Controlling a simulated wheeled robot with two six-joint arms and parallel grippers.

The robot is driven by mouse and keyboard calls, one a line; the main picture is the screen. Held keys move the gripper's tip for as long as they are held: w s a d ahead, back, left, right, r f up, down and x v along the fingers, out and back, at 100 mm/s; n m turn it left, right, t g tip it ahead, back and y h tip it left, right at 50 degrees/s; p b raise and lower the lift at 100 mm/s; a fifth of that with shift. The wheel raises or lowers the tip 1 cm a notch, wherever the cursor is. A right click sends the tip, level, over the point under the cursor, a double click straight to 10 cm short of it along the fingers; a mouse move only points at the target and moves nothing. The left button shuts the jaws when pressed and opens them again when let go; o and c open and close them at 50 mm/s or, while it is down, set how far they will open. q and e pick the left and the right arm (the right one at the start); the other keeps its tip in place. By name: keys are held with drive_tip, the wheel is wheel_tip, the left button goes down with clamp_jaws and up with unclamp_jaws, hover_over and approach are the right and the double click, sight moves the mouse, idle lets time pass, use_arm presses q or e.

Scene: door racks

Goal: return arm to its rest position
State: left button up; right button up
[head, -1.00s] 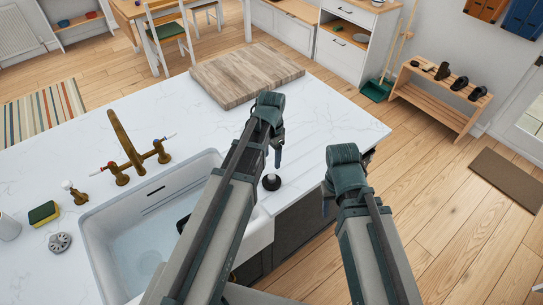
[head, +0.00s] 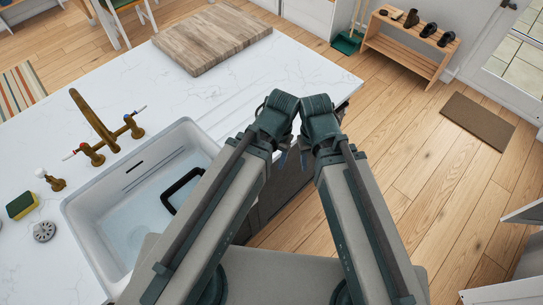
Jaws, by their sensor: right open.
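My two arms reach up from the bottom of the head view, and their dark teal joints come close together at the counter's front edge. My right gripper (head: 305,158) shows only as a small part below the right arm's joint, and it is open. I see nothing held in it. My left gripper (head: 283,160) is mostly hidden under the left arm's joint. I cannot tell whether it is open or shut.
A white sink (head: 75,212) holds water and a black handle-like object (head: 180,188). A brass tap (head: 95,125), sponge (head: 22,205) and wooden board (head: 212,38) are on the marble counter (head: 300,65). A shoe rack (head: 405,50) and doormat (head: 478,120) stand right, with open floor between.

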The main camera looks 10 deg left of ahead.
wheel_tip(320, 180, down, 9)
drive_tip(key=b, duration=0.9)
drive_tip(key=shift+f, duration=0.1)
